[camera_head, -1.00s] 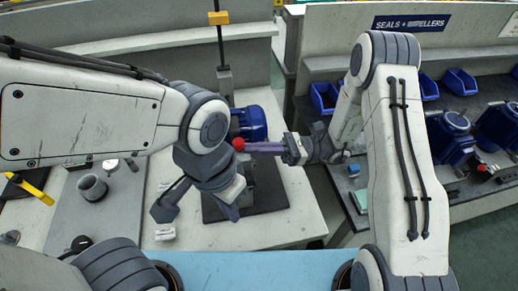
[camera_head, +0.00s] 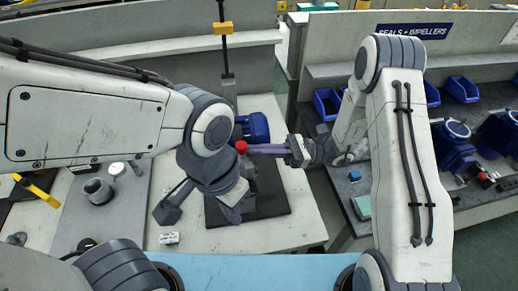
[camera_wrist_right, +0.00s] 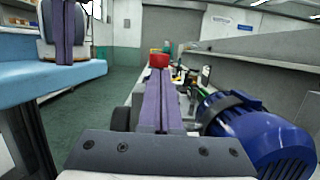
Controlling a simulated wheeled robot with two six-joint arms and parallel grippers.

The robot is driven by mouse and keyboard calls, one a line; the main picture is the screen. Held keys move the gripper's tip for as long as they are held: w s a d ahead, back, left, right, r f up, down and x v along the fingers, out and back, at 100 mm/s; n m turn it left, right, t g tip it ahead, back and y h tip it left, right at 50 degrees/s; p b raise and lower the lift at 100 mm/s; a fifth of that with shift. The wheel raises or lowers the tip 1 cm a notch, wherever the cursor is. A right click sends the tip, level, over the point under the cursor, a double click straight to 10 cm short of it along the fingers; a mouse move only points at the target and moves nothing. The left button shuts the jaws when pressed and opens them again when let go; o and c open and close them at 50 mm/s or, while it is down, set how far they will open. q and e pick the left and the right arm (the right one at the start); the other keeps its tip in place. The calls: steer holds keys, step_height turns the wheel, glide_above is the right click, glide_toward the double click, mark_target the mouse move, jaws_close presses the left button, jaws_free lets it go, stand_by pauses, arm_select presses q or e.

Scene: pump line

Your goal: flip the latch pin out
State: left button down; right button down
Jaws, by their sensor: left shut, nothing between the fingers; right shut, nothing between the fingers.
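A small red knob (camera_head: 241,147), which may be the latch pin's head, stands by the blue motor (camera_head: 253,126) on the bench. The red knob also shows in the right wrist view (camera_wrist_right: 159,60), straight beyond the fingertips. My right gripper (camera_head: 252,149) is shut and empty, its purple fingers pointing left at the knob. I cannot tell whether they touch it. My left gripper (camera_head: 234,214) is shut and empty, pointing down just below the knob, over the dark plate (camera_head: 272,202). My left wrist hides much of the fixture around the knob.
A grey cup (camera_head: 97,190) and a yellow-handled tool (camera_head: 38,190) lie at the left. A light blue surface (camera_head: 250,270) runs along the front. Blue bins (camera_head: 461,85) and blue pump parts (camera_head: 452,145) sit on the right bench.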

step_height(320, 180, down, 5)
steer(key=b, duration=0.3)
steer(key=r+b+v, duration=0.1)
steer(key=b+v, duration=0.1)
steer(key=v, duration=0.7)
steer(key=shift+d, duration=0.45)
